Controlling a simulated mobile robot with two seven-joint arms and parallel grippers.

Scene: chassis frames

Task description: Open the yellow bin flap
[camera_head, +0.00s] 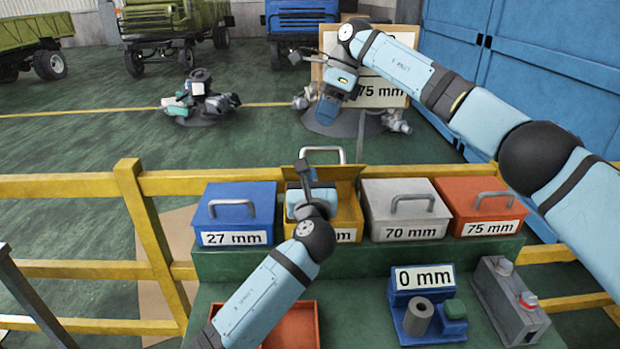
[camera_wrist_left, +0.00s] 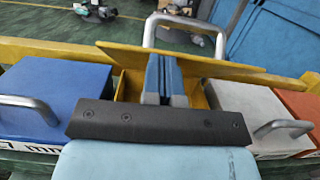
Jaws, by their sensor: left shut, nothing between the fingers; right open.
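The yellow bin (camera_head: 349,219) stands between the blue and grey bins, its label partly covered by my left arm. Its flap (camera_head: 350,172) is raised and leans back, with the grey handle (camera_head: 322,151) behind its top edge. The flap (camera_wrist_left: 200,62) and handle (camera_wrist_left: 188,24) also show in the left wrist view. My left gripper (camera_head: 306,192) is at the bin's opening; its blue fingers (camera_wrist_left: 164,78) are together, empty, in front of the raised flap. Whether they touch it, I cannot tell. My right gripper (camera_head: 326,110) is open, far beyond the bins.
A blue 27 mm bin (camera_head: 225,205), grey 70 mm bin (camera_head: 428,193) and orange 75 mm bin (camera_head: 490,205) flank it, lids down. A yellow railing (camera_head: 80,186) runs behind. A 0 mm block (camera_head: 425,282), grey box (camera_head: 508,300) and orange tray (camera_head: 300,325) are lower down.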

